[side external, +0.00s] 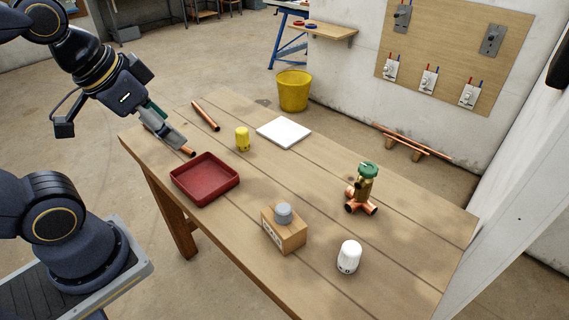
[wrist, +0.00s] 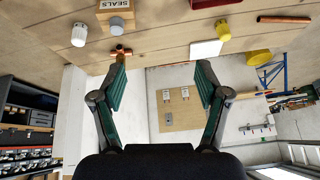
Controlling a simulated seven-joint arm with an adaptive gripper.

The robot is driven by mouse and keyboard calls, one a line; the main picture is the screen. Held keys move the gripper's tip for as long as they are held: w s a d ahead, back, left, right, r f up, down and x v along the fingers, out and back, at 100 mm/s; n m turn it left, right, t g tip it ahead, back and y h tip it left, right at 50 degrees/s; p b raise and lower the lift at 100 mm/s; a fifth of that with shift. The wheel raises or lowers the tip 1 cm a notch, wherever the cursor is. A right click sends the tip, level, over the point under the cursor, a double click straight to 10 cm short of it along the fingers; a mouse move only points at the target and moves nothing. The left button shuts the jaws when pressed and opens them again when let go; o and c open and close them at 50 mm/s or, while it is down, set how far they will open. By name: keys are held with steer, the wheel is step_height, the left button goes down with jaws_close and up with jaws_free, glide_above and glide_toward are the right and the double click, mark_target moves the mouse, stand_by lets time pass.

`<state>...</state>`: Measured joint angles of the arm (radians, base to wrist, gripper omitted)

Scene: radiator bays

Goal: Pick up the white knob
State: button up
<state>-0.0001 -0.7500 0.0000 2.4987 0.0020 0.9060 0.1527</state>
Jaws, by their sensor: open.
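The white knob (side external: 348,257) stands upright on the wooden table near its front right edge in the side view. It also shows at the upper left of the wrist view (wrist: 79,35). My gripper (side external: 180,143) is above the far left end of the table, well away from the knob. In the wrist view my gripper (wrist: 161,75) has its two fingers wide apart with nothing between them.
A box with a grey knob (side external: 283,211) and a brass valve with green cap (side external: 366,187) stand near the white knob. A red tray (side external: 204,178), yellow knob (side external: 242,139), white slab (side external: 284,132) and copper pipes (side external: 205,115) lie farther left.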

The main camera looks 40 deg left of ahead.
steer(key=w+d+r+m, duration=0.3)
steer(key=w+r+m, duration=0.4)
steer(key=m, duration=0.4)
steer(key=m+g, duration=0.6)
steer(key=m, duration=1)
glide_above(352, 245)
step_height(352, 245, down, 22)
step_height(352, 245, down, 10)
steer(key=f, duration=0.6)
steer(key=shift+s+d, duration=0.15)
steer(key=shift+s, duration=0.05)
steer(key=shift+r, duration=0.1)
steer(key=c, duration=1.3)
